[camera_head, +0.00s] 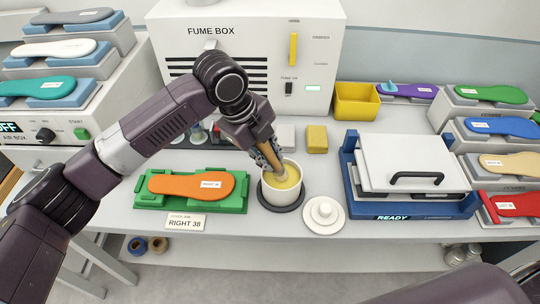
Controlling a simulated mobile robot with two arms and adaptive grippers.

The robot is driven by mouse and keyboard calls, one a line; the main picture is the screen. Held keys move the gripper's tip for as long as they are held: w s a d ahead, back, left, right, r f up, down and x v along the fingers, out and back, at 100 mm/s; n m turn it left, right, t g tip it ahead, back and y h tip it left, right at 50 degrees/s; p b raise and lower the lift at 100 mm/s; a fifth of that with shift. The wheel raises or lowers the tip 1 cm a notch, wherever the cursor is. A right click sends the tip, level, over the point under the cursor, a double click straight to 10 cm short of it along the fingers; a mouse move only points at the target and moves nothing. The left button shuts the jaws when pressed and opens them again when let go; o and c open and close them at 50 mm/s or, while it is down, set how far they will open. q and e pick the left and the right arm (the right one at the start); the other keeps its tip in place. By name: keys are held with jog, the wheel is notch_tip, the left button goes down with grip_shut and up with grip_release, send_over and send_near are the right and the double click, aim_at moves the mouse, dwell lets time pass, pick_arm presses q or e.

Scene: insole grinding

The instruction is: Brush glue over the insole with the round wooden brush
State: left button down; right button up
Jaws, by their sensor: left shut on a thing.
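The orange insole (175,184) lies flat in a green holder (237,203) on the table, with a small white label on it. A card reading RIGHT 38 (186,222) is at the holder's front edge. My left gripper (272,162) points down over the white glue pot (276,195), right of the insole. It is shut on the wooden brush (264,124), whose tan handle shows between the gripper parts. The brush's lower end is at the yellowish glue (289,179) inside the pot; the bristles are hidden. My right gripper is out of view.
The pot stands on a dark round mat (288,207); its white lid (323,212) lies to the right. The fume box (300,60) stands behind. A blue press (348,170) marked READY is right. Racks of coloured insoles stand on both sides.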

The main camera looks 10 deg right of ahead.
pick_arm(q)
jog(key=shift+f+p, duration=0.1)
jog(key=shift+p, duration=0.2)
dwell(1.3)
notch_tip(320, 180, up, 7)
jog(key=p, duration=0.7)
dwell(0.5)
